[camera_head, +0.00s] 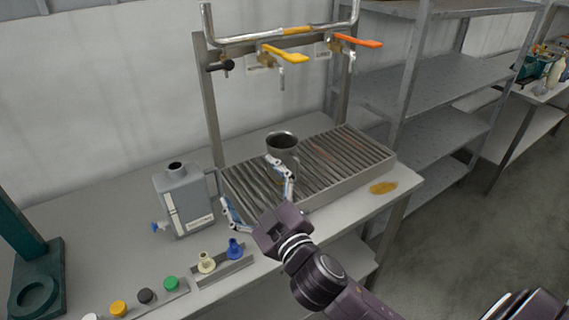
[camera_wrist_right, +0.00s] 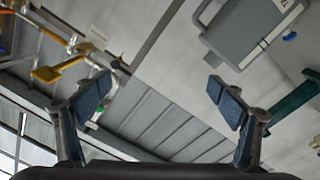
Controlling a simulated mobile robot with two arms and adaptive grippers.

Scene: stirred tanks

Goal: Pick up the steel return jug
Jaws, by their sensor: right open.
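The steel jug (camera_head: 283,145) is a small metal vessel with a round open top. It stands upright on the slatted metal rack (camera_head: 345,180) on the bench, below the valves. My right gripper (camera_head: 252,185) is open and empty, in front of the jug and to its left in the head view. One finger overlaps the jug's lower part there; I cannot tell whether it touches. In the right wrist view my open fingers (camera_wrist_right: 160,95) show with nothing between them, and I cannot make out the jug. My left gripper is not in view.
A grey canister (camera_head: 183,200) stands left of the rack. Yellow (camera_head: 285,54) and orange (camera_head: 357,41) valve levers hang above. Cream (camera_head: 206,262) and blue (camera_head: 235,248) fittings stand at the front edge. A brown spill (camera_head: 383,188) lies right of the rack.

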